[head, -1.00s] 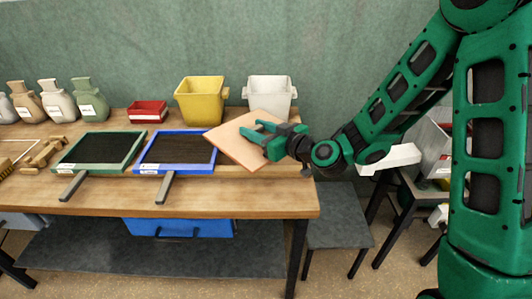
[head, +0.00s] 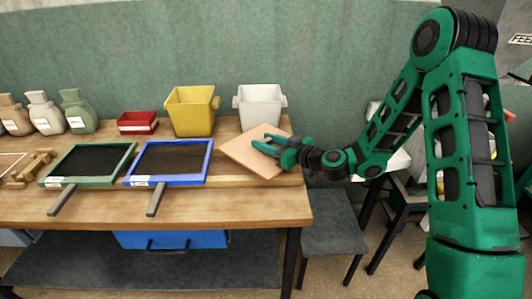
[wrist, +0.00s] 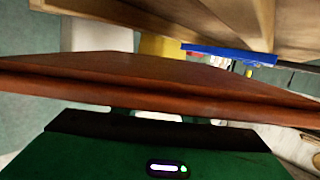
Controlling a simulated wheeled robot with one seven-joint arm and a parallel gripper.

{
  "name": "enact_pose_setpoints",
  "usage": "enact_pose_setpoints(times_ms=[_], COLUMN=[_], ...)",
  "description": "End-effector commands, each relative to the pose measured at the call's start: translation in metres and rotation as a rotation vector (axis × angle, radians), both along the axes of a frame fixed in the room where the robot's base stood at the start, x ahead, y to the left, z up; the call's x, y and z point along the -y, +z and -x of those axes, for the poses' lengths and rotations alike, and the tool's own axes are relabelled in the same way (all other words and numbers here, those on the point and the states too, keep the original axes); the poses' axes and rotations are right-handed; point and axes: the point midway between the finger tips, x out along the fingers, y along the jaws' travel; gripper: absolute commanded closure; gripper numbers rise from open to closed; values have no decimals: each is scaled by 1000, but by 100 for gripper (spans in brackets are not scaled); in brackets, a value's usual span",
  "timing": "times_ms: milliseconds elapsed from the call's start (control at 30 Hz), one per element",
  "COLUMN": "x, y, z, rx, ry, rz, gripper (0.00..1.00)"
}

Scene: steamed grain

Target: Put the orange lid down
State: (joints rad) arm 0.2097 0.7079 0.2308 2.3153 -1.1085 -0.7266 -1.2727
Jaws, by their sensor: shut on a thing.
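The orange lid (head: 247,150) is a flat, square, pale orange panel in the head view, at the right end of the wooden table. My gripper (head: 284,148) is shut on its right side. The lid is slightly tilted; I cannot tell whether its lower edge touches the table top. In the wrist view the lid (wrist: 150,85) is a reddish-brown slab seen nearly edge-on, spanning the frame. The gripper's fingertips are largely hidden there.
The wooden table (head: 240,208) holds a blue-framed tray (head: 209,165) left of the lid and a green-framed tray (head: 72,181) further left. A yellow bin (head: 190,115), a white bin (head: 260,108) and a red box (head: 137,124) stand behind. A grey stool (head: 330,222) is right.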

Motion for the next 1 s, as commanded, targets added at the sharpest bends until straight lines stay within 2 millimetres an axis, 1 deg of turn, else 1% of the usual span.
enact_pose_setpoints(times_ms=[167, 300, 433, 800, 1000], x=[1, 1, 1, 1, 1], y=[-10, -27, -38, -41, -47], z=[-2, -2, -2, -2, -1], rx=[-2, -4, -1, 1, -1], ry=[1, 0, 1, 1, 1], rz=[-2, -2, -2, -1, -2], gripper=[98, 98, 98, 98, 98])
